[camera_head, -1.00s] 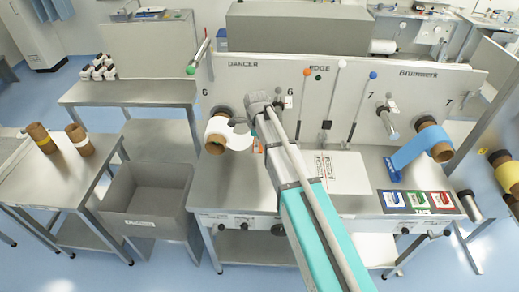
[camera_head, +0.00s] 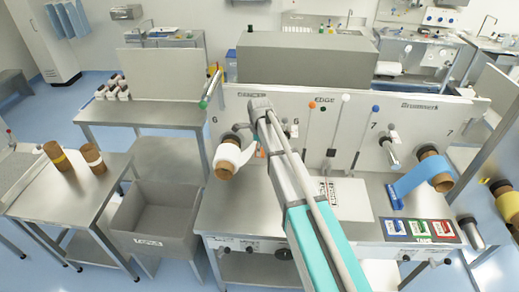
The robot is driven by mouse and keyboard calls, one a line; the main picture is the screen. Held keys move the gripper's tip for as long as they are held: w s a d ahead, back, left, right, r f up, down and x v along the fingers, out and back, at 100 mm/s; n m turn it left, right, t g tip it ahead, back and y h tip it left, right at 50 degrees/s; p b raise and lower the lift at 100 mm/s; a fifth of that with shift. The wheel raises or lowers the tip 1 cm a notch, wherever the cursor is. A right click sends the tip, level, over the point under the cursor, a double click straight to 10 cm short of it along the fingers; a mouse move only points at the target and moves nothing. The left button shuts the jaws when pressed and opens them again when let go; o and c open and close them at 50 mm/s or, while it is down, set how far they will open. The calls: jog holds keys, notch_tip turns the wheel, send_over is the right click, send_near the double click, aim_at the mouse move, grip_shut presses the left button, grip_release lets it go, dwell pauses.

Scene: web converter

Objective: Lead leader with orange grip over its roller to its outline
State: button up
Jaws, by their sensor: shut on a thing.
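A white roll (camera_head: 227,160) on a brown core sits on the left spindle of the grey panel. Its white leader (camera_head: 250,148) runs up and right from the roll towards my arm's end. A small orange patch (camera_head: 262,152), which looks like the leader's grip, shows just left of my arm. My gripper (camera_head: 243,127) is mostly hidden by my own arm; it appears shut on the leader, in front of the panel below the dancer label. A green-ended roller (camera_head: 210,87) sticks out at the panel's upper left. I cannot make out the outline.
A blue roll (camera_head: 432,170) with a hanging web is at right. A printed white plate (camera_head: 345,198) and coloured cards (camera_head: 418,230) lie on the bench. A grey bin (camera_head: 150,215) stands at left.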

jog(key=shift+d+r, duration=0.15)
jog(key=shift+d+r+p, duration=1.35)
jog(key=shift+d+p, duration=0.15)
jog(key=shift+d, duration=7.9)
jog(key=shift+s+d+f+b, duration=0.5)
jog(key=shift+d+f+b, duration=3.6)
jog(key=shift+d, duration=0.15)
jog(key=d+f+b, duration=0.1)
jog(key=f+b, duration=0.5)
jog(key=d+f+b, duration=0.1)
jog(key=f+b, duration=0.5)
jog(key=d+f+b, duration=0.1)
jog(key=f+b, duration=0.6)
jog(key=shift+f+b, duration=2.15)
jog(key=shift+b, duration=0.05)
